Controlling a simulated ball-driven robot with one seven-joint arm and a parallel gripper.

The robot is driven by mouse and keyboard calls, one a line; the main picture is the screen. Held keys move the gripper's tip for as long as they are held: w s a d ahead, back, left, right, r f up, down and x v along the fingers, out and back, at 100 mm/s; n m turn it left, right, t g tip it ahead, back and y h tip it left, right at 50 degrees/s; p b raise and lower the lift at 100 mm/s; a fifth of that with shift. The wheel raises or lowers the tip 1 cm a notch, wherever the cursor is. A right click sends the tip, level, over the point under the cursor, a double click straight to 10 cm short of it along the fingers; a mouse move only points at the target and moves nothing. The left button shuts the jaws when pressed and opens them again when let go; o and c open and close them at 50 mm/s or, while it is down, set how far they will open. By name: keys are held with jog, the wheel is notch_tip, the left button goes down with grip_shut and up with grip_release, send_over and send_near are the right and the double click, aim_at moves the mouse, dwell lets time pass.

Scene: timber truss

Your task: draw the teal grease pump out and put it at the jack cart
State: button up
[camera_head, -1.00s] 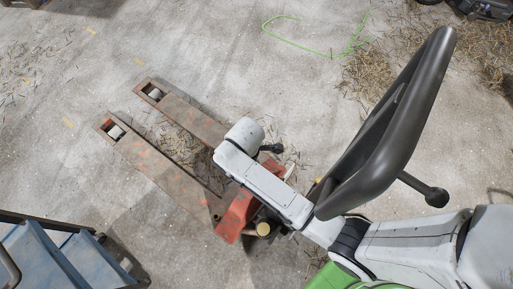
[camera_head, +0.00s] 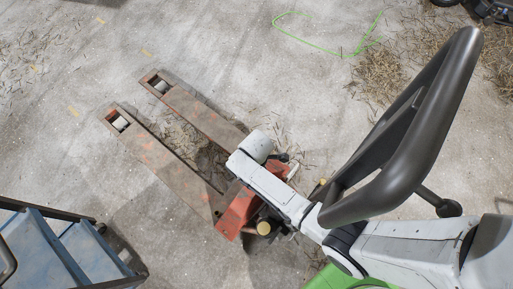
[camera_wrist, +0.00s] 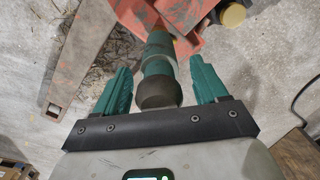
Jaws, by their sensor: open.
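The teal grease pump (camera_wrist: 158,50) shows in the wrist view as a short cylinder with a dark grey rounded end facing me. My gripper (camera_wrist: 160,82) has two teal fingers, spread apart, one on each side of the pump. Gaps show between both fingers and the pump. The pump's far end lies against or over orange metal; I cannot tell whether it is seated in it. A worn orange pallet jack (camera_head: 165,158), which looks like the jack cart, stands on the floor in the head view. There my arm hides the pump and my gripper.
A blue stepped cart (camera_head: 45,250) with dark rails stands at the lower left. Straw (camera_head: 378,75) is scattered at the upper right. The floor left of the forks is mostly clear.

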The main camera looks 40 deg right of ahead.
grip_shut()
jog(key=c, duration=0.7)
grip_release()
grip_shut()
jog(key=shift+r+p, duration=0.65)
jog(key=shift+r, duration=0.05)
jog(key=shift+o, duration=0.2)
grip_release()
grip_shut()
